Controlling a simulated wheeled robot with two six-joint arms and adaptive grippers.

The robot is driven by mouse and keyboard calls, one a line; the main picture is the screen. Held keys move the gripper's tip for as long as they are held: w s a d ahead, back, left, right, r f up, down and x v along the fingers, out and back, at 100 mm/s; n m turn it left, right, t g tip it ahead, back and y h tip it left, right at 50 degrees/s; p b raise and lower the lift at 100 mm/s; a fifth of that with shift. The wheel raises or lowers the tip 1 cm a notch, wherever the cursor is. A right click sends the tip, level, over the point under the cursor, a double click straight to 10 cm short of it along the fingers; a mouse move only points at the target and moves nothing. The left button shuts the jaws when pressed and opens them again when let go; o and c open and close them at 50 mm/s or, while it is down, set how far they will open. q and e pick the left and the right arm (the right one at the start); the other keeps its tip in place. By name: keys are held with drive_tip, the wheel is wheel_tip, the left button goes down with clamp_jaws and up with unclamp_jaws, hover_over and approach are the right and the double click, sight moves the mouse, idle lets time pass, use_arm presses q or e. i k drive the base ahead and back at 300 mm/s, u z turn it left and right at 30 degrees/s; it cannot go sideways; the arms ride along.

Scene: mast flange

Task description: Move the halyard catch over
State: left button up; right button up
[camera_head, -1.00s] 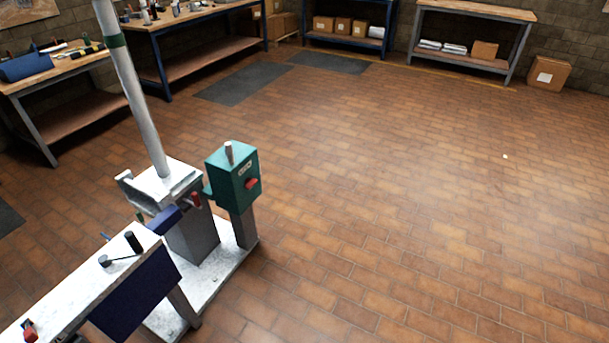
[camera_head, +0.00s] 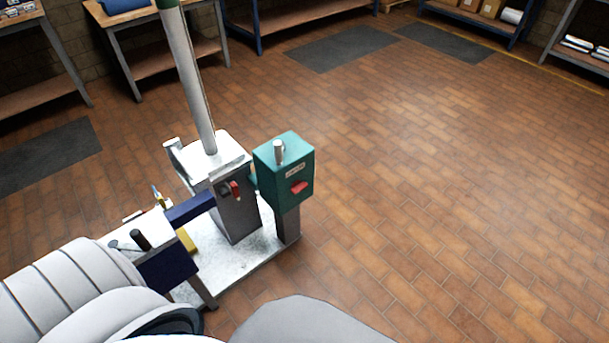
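A pale mast (camera_head: 187,80) rises from a white-topped grey pedestal (camera_head: 238,218). A small red-handled lever (camera_head: 235,190) sits on the pedestal's front face. A green box (camera_head: 270,172) stands on a grey post beside the pedestal. It has a red handle (camera_head: 299,188) on its front and a short metal peg (camera_head: 278,150) on top. I cannot tell for certain which of these parts is the halyard catch. Neither gripper is in view. Pale rounded parts of my own body fill the lower left and bottom edge.
A white base plate (camera_head: 235,258) carries the pedestal and post. A dark blue bar (camera_head: 190,208) joins the pedestal to a low bench with a black peg (camera_head: 141,240), partly hidden by my body. Brick floor (camera_head: 450,200) to the right is clear. Workbenches line the back.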

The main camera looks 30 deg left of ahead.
sight(297, 187)
drive_tip(key=u, duration=0.7)
drive_tip(key=i, duration=0.9)
drive_tip(key=u, duration=0.95)
